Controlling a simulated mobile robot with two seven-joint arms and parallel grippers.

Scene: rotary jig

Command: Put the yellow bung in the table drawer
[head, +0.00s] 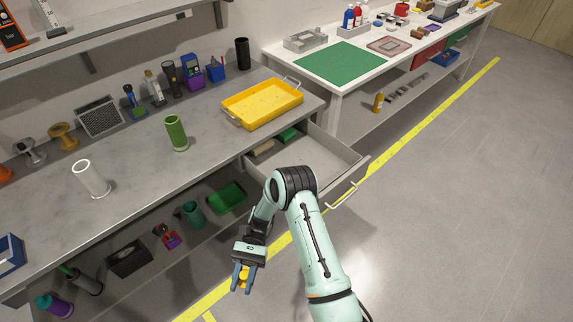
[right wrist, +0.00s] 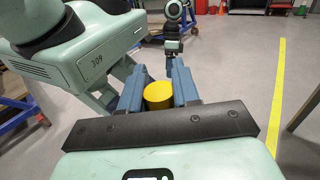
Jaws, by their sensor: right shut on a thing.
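My right gripper (head: 243,277) is shut on the yellow bung (head: 244,273), held over the floor in front of the bench. In the right wrist view the bung (right wrist: 158,95) shows as a short yellow cylinder between the two blue fingers of the gripper (right wrist: 160,90). The table drawer (head: 333,160) is pulled out at the right end of the grey bench. It holds a green block and a tan block near its back left, and the rest of its visible floor is bare. My right arm hides part of the drawer's front left. My left gripper is not in view.
A yellow tray (head: 263,118) stands on the bench above the drawer. A green cylinder (head: 176,133) and a white cylinder (head: 91,179) stand further left. The lower shelf holds a green bin (head: 227,198). A white table (head: 392,47) stands beyond; the floor at right is clear.

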